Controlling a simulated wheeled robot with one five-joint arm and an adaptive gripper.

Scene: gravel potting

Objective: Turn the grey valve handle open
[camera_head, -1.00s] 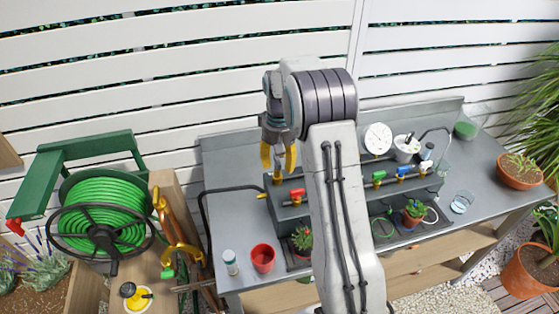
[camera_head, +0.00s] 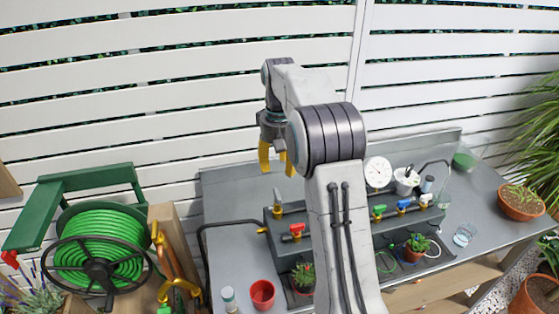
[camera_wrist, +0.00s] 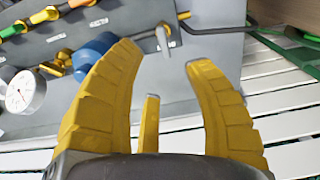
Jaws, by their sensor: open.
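The grey valve handle (camera_head: 277,196) stands upright above a brass fitting at the left end of the grey valve stand (camera_head: 340,222). In the wrist view a small grey lever (camera_wrist: 163,38) on a brass fitting by a label looks like this handle. My gripper (camera_head: 277,160) is open and empty, with yellow fingers pointing down above the handle in the head view. In the wrist view my gripper (camera_wrist: 163,70) has its fingers spread, with the grey lever beyond the gap and apart from them. My arm hides the middle of the stand.
A red-handled valve (camera_head: 297,230) sits close to the grey handle. Green (camera_head: 379,210) and blue (camera_head: 403,204) valves and a round gauge (camera_head: 378,172) are to the right. A black pipe (camera_head: 225,224) runs left. A red pot (camera_head: 262,294) stands in front; the white fence (camera_head: 180,80) is behind.

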